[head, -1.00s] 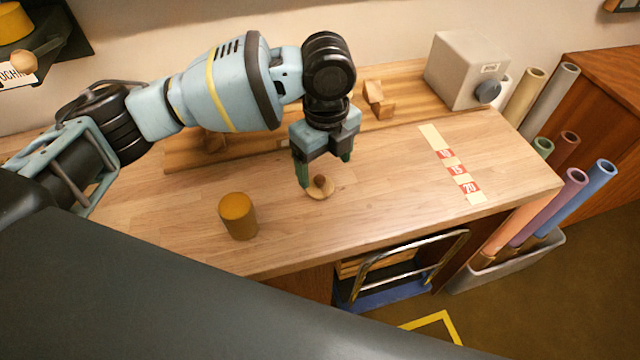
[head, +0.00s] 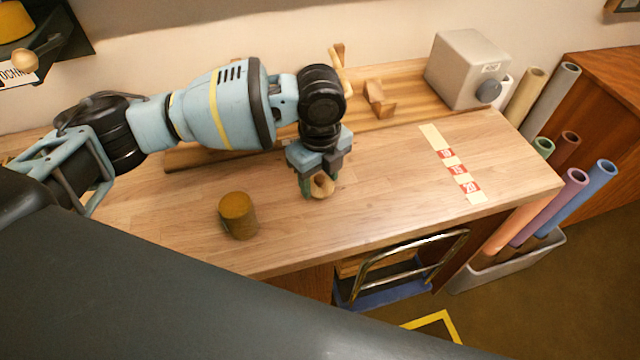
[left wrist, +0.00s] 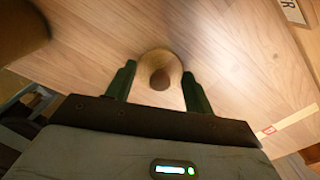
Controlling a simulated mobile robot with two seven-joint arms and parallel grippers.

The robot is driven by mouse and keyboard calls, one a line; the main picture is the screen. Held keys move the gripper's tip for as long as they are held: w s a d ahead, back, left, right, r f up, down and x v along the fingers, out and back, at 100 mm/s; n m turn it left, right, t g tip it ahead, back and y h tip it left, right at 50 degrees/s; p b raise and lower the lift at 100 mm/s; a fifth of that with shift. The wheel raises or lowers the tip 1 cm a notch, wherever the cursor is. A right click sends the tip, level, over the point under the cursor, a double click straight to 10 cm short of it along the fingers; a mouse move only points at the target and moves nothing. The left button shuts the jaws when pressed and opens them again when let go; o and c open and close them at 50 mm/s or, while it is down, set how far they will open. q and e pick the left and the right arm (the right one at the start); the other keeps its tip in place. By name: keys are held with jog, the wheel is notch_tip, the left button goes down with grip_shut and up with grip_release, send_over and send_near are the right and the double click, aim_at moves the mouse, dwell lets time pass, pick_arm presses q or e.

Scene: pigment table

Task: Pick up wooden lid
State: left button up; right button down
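The wooden lid (head: 322,187) is a small pale round disc with a darker knob, low at the worktop, partly hidden by my left gripper in the head view. My left gripper (head: 318,186) points down over it, a finger on either side. In the left wrist view the lid (left wrist: 160,62) shows between the two green fingertips (left wrist: 158,76), with its knob near the middle. The fingers are apart, with narrow gaps to the lid's rim, so the gripper looks open. My right gripper is not in view.
An ochre cylinder (head: 238,216) stands left of the gripper on the wooden worktop (head: 390,190). Wooden blocks (head: 379,98) and a grey box (head: 468,68) stand behind. A numbered strip (head: 456,170) lies to the right. The worktop between strip and gripper is clear.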

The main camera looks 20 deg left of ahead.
aim_at(320, 177)
pick_arm(q)
jog(key=c, duration=0.4)
jog(key=shift+r, duration=0.1)
jog(key=shift+c, duration=0.2)
